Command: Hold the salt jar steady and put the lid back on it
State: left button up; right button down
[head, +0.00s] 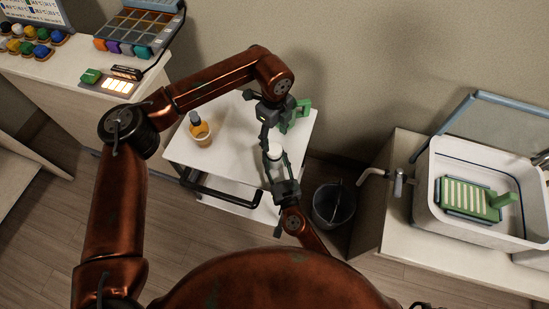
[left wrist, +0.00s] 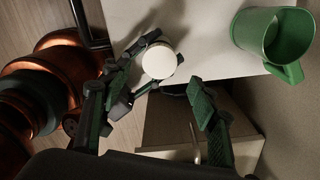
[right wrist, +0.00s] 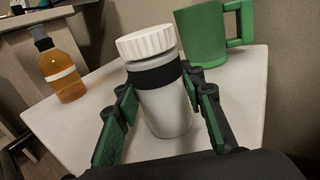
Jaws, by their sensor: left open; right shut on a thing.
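The salt jar (right wrist: 165,108) is a pale jar with a dark band, upright on the white cart top. My right gripper (right wrist: 166,100) is shut on it, with one finger on each side. The white ribbed lid (right wrist: 147,42) sits on top of the jar and looks slightly tilted; I cannot tell if it is fully seated. The lid also shows from above in the left wrist view (left wrist: 159,60). My left gripper (head: 265,132) is open and empty above and beyond the jar. In the left wrist view its fingers (left wrist: 150,98) are spread, with the lid beyond them.
A green mug (right wrist: 203,35) stands close behind the jar. An amber bottle (right wrist: 62,72) stands on the left of the cart top (head: 228,140). A dark bucket (head: 333,205) is on the floor to the right.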

aim_at(274, 148)
pick_arm(q)
notch_tip(274, 148, down, 6)
jog(key=shift+f, duration=0.25)
pick_arm(e)
jog(key=shift+f, duration=0.1)
